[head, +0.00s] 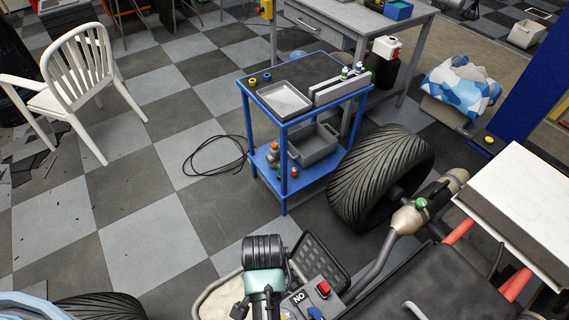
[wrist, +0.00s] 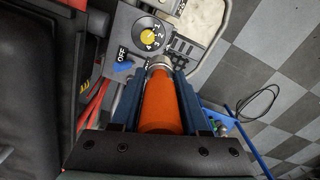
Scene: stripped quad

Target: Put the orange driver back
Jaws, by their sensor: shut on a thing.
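The orange driver (wrist: 160,106) lies between the two blue fingers of my gripper (wrist: 160,90) in the wrist view. My gripper is shut on its thick orange handle. A metal collar shows at the handle's far end, close in the picture to a grey control panel (wrist: 135,68); I cannot tell whether they touch. A grey rack (head: 341,87) with a few small-handled tools (head: 352,71) stands on the top of the blue trolley (head: 283,160) in the head view. I cannot make out the driver or my fingers in the head view.
The trolley top also holds a grey tray (head: 283,99); a grey bin (head: 314,144) is below. A large tyre (head: 381,175) stands right of the trolley. A black cable (head: 212,156) lies on the floor left of it. A white chair (head: 75,75) is far left.

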